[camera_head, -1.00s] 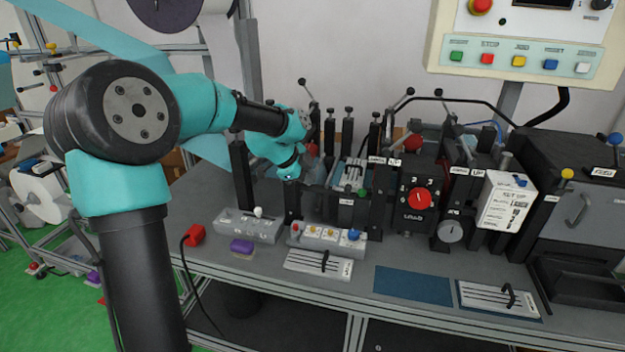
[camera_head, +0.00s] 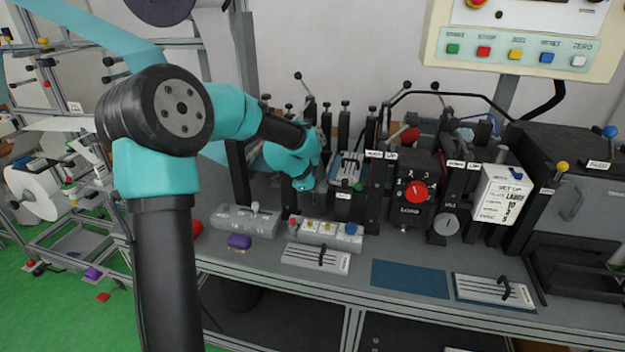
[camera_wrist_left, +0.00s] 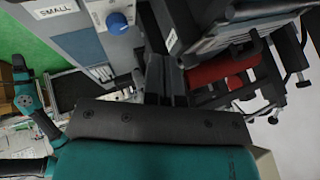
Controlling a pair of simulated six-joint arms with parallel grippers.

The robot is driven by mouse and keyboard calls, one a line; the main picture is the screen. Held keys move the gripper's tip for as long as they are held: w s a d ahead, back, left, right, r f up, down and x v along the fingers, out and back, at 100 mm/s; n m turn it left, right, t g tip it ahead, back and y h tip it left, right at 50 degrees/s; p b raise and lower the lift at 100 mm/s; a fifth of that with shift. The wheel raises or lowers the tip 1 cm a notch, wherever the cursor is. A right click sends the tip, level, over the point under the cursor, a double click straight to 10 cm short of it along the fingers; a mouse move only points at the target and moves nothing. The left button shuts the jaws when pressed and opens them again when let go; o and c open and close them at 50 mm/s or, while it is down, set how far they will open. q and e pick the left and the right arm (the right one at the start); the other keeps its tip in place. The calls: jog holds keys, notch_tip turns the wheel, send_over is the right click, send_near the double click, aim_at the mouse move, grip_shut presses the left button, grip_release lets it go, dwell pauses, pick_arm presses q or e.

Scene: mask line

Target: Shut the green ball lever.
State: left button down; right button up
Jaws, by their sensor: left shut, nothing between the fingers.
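The green ball (camera_head: 358,187) of a lever shows as a small dot in the head view, low on the front of the machine at the middle of the bench. My left gripper (camera_wrist_left: 166,70) is shut and empty in the wrist view. In the head view the left wrist is just left of the green ball, in front of the machine's left posts; the fingers are mostly hidden there and I cannot tell whether they touch anything. The green ball cannot be made out in the wrist view. My right gripper is not in view.
A control box with coloured knobs (camera_head: 326,231) sits below the machine, beside a grey box with a white-knobbed lever (camera_head: 246,218). A red-dial box (camera_head: 415,191) stands to the right. The wrist view shows a blue knob (camera_wrist_left: 117,22) and a red bar (camera_wrist_left: 222,70) near the fingers.

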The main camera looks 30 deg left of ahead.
aim_at(330, 184)
pick_arm(q)
jog(key=w, duration=0.1)
jog(key=w+f, duration=0.1)
jog(key=w, duration=0.1)
jog(key=w+f, duration=0.1)
jog(key=w, duration=0.1)
jog(key=shift+w, duration=0.15)
jog(key=shift+w+a, duration=0.2)
jog(key=shift+w, duration=0.05)
jog(key=shift+s, duration=0.1)
dwell(0.3)
